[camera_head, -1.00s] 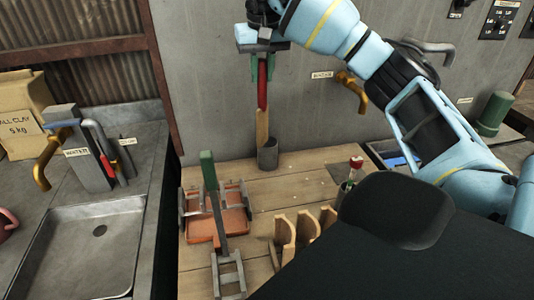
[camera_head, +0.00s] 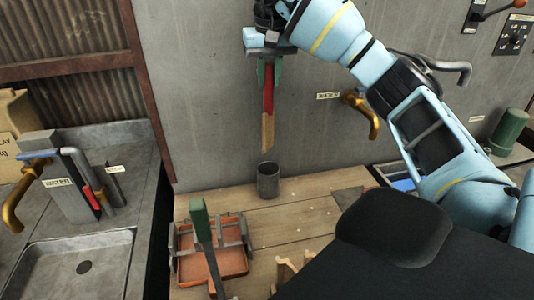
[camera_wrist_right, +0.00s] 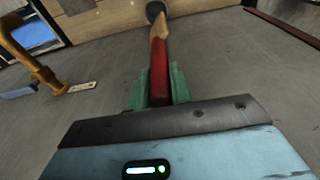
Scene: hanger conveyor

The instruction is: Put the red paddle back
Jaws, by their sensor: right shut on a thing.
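The red paddle (camera_head: 268,98) has a red handle and a bare wooden lower part. It hangs close to upright, wooden end down. My right gripper (camera_head: 267,72), with green fingers, is shut on the upper part of the red handle. The paddle's lower tip is just above a grey cylindrical holder (camera_head: 268,181), with a small gap to its rim. In the right wrist view the red paddle (camera_wrist_right: 159,70) runs from between the green fingers toward the dark holder (camera_wrist_right: 155,11), partly overlapping it. My left gripper is not in view.
A wooden bench (camera_head: 300,212) carries the holder. In front stands an orange tray (camera_head: 232,262) with a metal frame and a green-handled tool (camera_head: 199,220). A brass tap (camera_head: 366,112) sticks out of the wall to the right. A metal sink (camera_head: 88,268) lies left.

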